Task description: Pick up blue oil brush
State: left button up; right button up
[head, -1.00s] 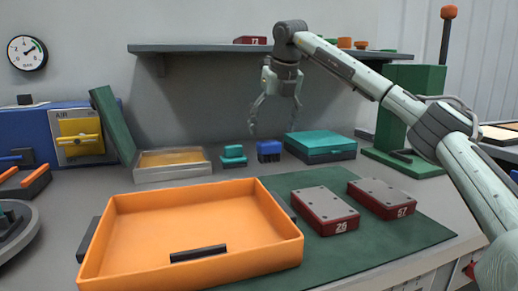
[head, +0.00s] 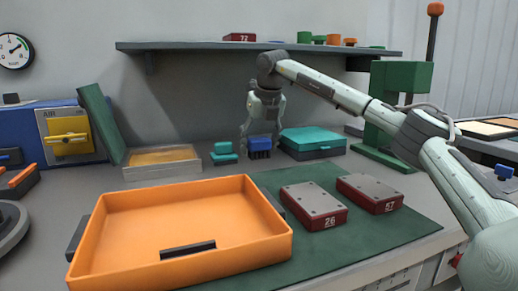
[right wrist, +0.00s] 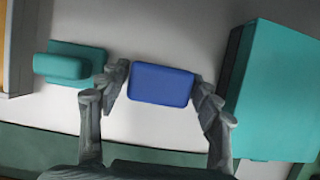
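The blue oil brush (head: 260,143) stands on the grey bench at the back, its lower part dark, between a small teal block and a teal-lidded box. My right gripper (head: 261,147) is low over it, pointing down, with its fingers on either side. In the right wrist view the brush's blue top (right wrist: 161,86) lies between the two open fingers (right wrist: 160,88). My left gripper is not in view.
The small teal block (head: 223,153) is close on the left, the teal-lidded box (head: 313,138) close on the right. A shelf (head: 200,46) hangs above. In front are an orange tray (head: 190,205) and two red blocks (head: 313,205) on a green mat (head: 385,232).

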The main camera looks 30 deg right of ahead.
aim_at(259, 139)
jog(key=c, duration=0.8)
jog(key=shift+o, duration=0.2)
jog(key=shift+r, duration=0.15)
jog(key=shift+r, duration=1.5)
jog(key=shift+s+a, duration=0.1)
jog(key=shift+s, duration=0.2)
jog(key=s, duration=0.2)
jog(key=s+a+b, duration=0.1)
jog(key=s, duration=0.4)
jog(key=shift+s+a+b, duration=0.25)
jog(key=shift+a+b, duration=0.05)
jog(key=shift+b, duration=0.1)
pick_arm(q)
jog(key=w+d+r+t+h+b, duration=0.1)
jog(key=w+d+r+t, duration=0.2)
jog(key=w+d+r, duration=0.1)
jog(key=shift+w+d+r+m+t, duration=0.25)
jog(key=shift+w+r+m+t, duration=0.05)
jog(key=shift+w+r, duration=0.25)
pick_arm(e)
jog(key=s, duration=0.3)
jog(key=s+a, duration=0.1)
jog(key=s, duration=0.2)
jog(key=s+a, duration=0.1)
jog(key=s, duration=0.2)
jog(key=shift+s+a+r, duration=0.1)
jog(key=shift+s+a, duration=0.1)
